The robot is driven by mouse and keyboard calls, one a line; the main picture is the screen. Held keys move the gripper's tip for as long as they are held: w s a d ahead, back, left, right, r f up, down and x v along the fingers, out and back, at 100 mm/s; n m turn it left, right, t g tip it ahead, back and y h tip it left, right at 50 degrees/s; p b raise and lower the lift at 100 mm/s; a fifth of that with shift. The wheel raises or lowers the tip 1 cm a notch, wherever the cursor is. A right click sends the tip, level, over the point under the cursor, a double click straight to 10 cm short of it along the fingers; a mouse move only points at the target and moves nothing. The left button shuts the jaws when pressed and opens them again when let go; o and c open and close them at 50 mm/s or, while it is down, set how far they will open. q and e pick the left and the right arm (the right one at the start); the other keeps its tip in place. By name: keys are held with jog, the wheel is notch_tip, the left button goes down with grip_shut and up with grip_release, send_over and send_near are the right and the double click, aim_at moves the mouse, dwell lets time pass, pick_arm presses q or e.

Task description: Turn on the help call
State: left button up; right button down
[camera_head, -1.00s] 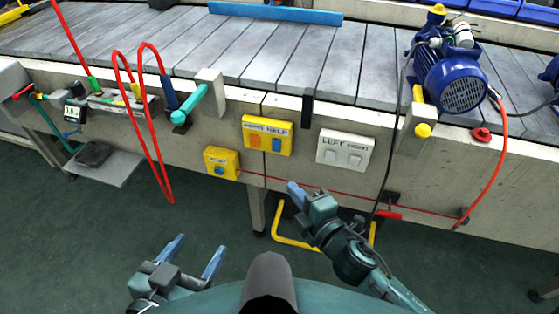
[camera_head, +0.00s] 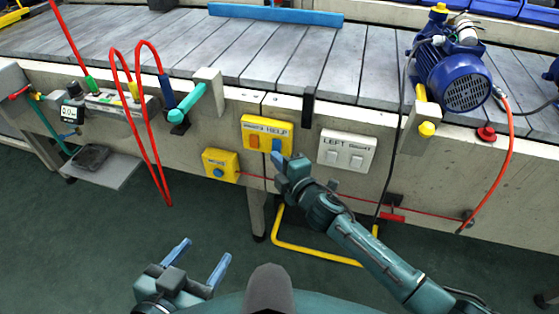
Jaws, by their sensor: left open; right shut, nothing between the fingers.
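The yellow help box (camera_head: 267,121) is on the front face of the line's side panel. It carries a printed label that ends in HELP, with an orange rocker (camera_head: 254,141) on the left and a blue rocker (camera_head: 276,145) on the right. My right gripper (camera_head: 277,158) is shut and empty. Its fingertips are at the lower edge of the blue rocker and partly cover it; I cannot tell whether they touch. My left gripper (camera_head: 200,262) is open and empty, low over the floor at the bottom left.
A white LEFT/RIGHT switch box (camera_head: 347,151) is right of the help box. A smaller yellow box with a blue button (camera_head: 220,165) is lower left. A red cord runs below them. A yellow floor bar (camera_head: 310,250) stands beneath. Red hoses hang at left; a blue pump (camera_head: 455,78) sits above right.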

pick_arm(q)
jog(key=shift+d+f, duration=0.1)
jog(key=shift+d, duration=0.05)
pick_arm(e)
jog(key=shift+w+d, duration=0.15)
jog(key=shift+w, duration=0.2)
jog(key=shift+f, duration=0.1)
